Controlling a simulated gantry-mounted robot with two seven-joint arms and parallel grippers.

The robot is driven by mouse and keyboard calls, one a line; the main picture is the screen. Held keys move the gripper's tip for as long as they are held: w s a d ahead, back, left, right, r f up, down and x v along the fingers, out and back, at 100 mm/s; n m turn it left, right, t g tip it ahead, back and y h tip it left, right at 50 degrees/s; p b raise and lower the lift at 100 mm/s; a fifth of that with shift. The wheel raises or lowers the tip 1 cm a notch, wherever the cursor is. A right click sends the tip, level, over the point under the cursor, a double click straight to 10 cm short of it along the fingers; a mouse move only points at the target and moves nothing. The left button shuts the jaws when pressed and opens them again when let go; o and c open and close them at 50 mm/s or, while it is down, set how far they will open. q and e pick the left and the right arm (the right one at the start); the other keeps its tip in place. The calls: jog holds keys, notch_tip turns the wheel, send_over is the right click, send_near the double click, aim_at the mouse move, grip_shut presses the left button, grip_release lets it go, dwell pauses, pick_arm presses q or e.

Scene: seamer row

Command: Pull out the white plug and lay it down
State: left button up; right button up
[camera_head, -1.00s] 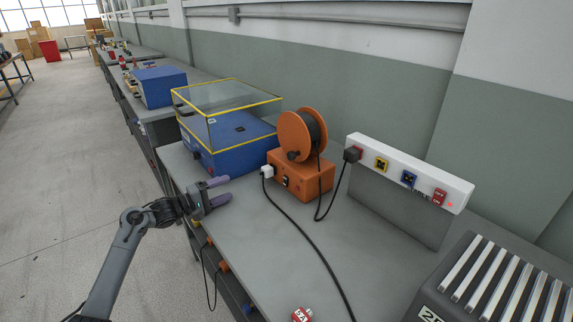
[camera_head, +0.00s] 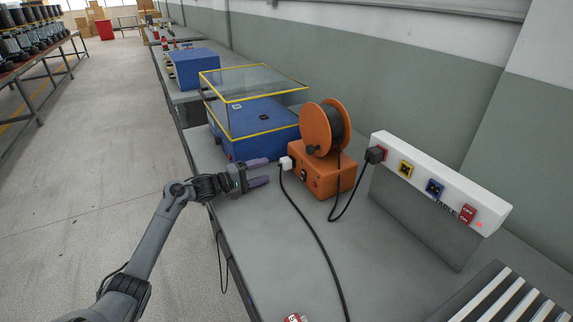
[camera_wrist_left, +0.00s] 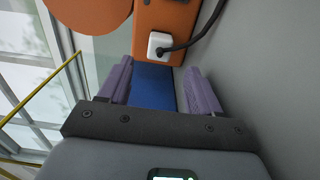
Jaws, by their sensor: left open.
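The white plug (camera_head: 286,163) sits in the left face of the orange box (camera_head: 325,176), with a black cable running from it down across the bench. In the left wrist view the white plug (camera_wrist_left: 160,44) shows ahead of the fingers against the orange box (camera_wrist_left: 165,20), its cable leaving to the right. My left gripper (camera_head: 264,171) is open and empty, just left of the plug, its purple fingers pointing toward it. In the left wrist view the fingers (camera_wrist_left: 158,88) stand apart with a gap between them and the plug. My right gripper is not in view.
An orange reel (camera_head: 323,129) stands on the box. A black plug (camera_head: 375,154) sits in the white socket strip (camera_head: 437,181) at right. A blue machine with a yellow-edged clear guard (camera_head: 253,127) stands behind my gripper. The bench front (camera_head: 270,250) is mostly clear.

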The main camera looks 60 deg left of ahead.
aim_at(281, 164)
pick_arm(q)
jog(key=shift+w, duration=0.1)
jog(key=shift+w+f+b, duration=0.2)
jog(key=shift+w+b, duration=0.25)
jog(key=shift+b, duration=0.3)
jog(key=w+b, duration=0.1)
jog(key=b, duration=0.1)
jog(key=w+b, duration=0.2)
jog(key=shift+w+d+f, duration=0.1)
jog(key=shift+w+d, duration=0.1)
jog(key=shift+w, duration=0.05)
jog(key=w+p, duration=0.1)
jog(key=w+r+p, duration=0.1)
jog(key=shift+w+d, duration=0.15)
jog(key=shift+w, duration=0.2)
jog(key=shift+w+d+f, duration=0.1)
jog(key=shift+w, duration=0.7)
jog(key=shift+w+f+p, duration=0.1)
jog(key=shift+p, duration=0.2)
jog(key=shift+p, duration=0.75)
